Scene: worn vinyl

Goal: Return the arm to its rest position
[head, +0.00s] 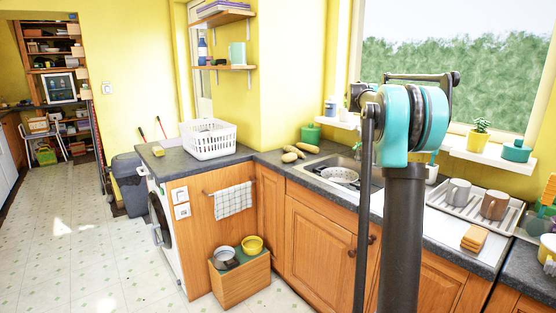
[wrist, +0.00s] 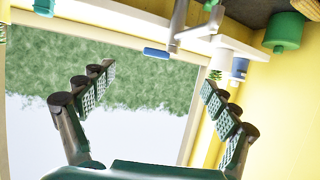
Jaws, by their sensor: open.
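My gripper (wrist: 159,80) shows in the wrist view with its two dark green, padded fingers spread wide apart. Nothing is between them; behind the gap are the window's hedge and pale sky, seen upside down. In the head view my arm stands upright right of centre, in front of the counter and window, with a teal and dark grey joint at its top. My gripper cannot be made out in the head view.
The counter (head: 262,158) holds a white basket (head: 208,140), potatoes (head: 293,154), a sink with a colander (head: 340,175) and a rack with mugs (head: 493,204). A window shelf (head: 490,155) lies behind my arm. The floor (head: 75,235) at left is open.

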